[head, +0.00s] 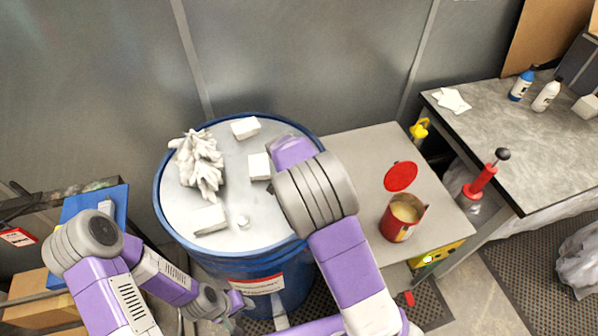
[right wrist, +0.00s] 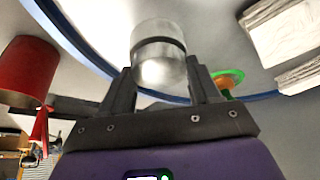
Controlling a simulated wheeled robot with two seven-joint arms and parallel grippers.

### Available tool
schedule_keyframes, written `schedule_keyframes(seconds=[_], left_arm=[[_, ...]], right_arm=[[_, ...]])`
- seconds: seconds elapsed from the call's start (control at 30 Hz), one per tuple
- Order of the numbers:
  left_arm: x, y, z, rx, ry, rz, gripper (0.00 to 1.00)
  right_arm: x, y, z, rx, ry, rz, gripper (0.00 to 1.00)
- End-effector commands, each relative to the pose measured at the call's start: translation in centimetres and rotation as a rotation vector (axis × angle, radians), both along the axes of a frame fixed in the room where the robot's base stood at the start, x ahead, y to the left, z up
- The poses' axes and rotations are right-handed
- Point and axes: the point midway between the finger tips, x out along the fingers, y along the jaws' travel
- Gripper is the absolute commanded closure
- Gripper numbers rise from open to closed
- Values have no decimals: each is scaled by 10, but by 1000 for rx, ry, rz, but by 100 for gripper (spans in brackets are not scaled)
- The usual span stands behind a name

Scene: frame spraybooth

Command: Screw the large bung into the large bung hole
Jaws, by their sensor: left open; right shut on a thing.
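My right gripper (right wrist: 160,78) is shut on a silver metal cylinder (right wrist: 158,52) with a dark band around it, which looks like the large bung. The right wrist view shows one finger on each side of it, over the pale top of the drum. In the head view my right arm covers this gripper and the bung. The blue drum (head: 170,226) stands upright with a pale top. I cannot make out the large bung hole in either view. My left gripper (head: 236,302) is open and empty, low in front of the drum.
A crumpled white rag (head: 201,165), white blocks (head: 246,128) and a small white knob (head: 243,221) lie on the drum top. A red can (head: 401,217) stands open on the bench to the right, its red lid (head: 400,176) behind it. A grey table (head: 510,150) is further right.

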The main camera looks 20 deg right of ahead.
Motion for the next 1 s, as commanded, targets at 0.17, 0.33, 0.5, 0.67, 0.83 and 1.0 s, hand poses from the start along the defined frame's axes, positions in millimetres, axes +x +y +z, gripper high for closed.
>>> schedule_keyframes(seconds=[0.17, 0.33, 0.5, 0.67, 0.83, 1.0], left_arm=[[0, 0, 2, 0, 0, 0, 57], [0, 0, 2, 0, 0, 0, 57], [0, 0, 13, 0, 0, 0, 57], [0, 0, 23, 0, 0, 0, 57], [0, 0, 23, 0, 0, 0, 57], [0, 0, 23, 0, 0, 0, 57]], right_arm=[[0, -2, 0, -3, -1, -56, 77], [0, -2, 0, -3, 0, -56, 77], [2, -2, 2, -8, 0, -205, 77], [2, -1, 2, -5, -1, -402, 77], [2, -1, 0, -3, -2, -456, 77], [2, -1, 0, -3, -2, -456, 77]])
